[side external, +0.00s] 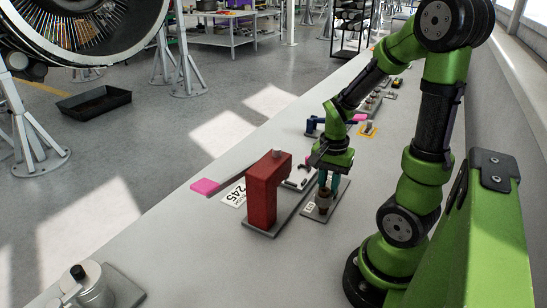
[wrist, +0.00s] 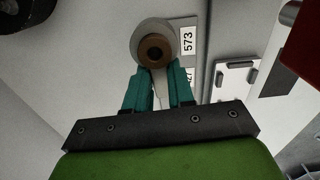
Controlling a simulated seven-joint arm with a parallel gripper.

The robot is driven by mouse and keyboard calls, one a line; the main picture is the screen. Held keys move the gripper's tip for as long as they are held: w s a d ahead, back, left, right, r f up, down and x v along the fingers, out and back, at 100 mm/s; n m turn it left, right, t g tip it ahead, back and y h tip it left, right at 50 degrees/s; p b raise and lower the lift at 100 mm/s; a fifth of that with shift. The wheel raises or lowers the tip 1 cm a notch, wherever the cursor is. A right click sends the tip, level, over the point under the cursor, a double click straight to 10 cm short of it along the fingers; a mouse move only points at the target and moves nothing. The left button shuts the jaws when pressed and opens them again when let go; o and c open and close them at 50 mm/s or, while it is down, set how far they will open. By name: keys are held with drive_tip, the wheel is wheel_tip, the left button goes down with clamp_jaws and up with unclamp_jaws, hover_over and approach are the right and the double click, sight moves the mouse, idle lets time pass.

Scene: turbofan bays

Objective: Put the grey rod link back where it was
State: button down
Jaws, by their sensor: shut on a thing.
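My gripper (side external: 326,184) has teal fingers and points down over a small grey base plate (side external: 337,204) in the side view. In the wrist view, my gripper (wrist: 158,84) is shut on the narrow part of the grey rod link (wrist: 160,80). Beyond the fingertips, a round grey shape (wrist: 141,40) surrounds a brown ring (wrist: 154,50) with a dark centre. A brown post-like part (side external: 323,199) shows at the plate under the fingers in the side view. I cannot tell whether the link is seated there or just above it.
A tall red block (side external: 264,194) stands close left of my gripper, with a pink tab (side external: 205,186) and a white 245 label (side external: 235,194) beyond. A 573 label (wrist: 187,40) lies beside the ring. A blue fixture (side external: 313,130) stands farther back.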

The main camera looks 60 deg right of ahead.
drive_tip(key=w+d, duration=0.2)
drive_tip(key=w, duration=0.2)
drive_tip(key=w+d, duration=0.2)
drive_tip(key=w, duration=0.3)
drive_tip(key=w+d, duration=0.3)
drive_tip(key=w, duration=0.2)
drive_tip(key=shift+r, duration=0.15)
drive_tip(key=w+d+r, duration=0.1)
drive_tip(key=w+r, duration=0.2)
drive_tip(key=w, duration=0.8)
drive_tip(key=shift+m, duration=0.3)
wheel_tip(320, 180, down, 10)
drive_tip(key=shift+f, duration=0.15)
drive_tip(key=c, duration=1)
unclamp_jaws()
drive_tip(key=shift+o, duration=0.2)
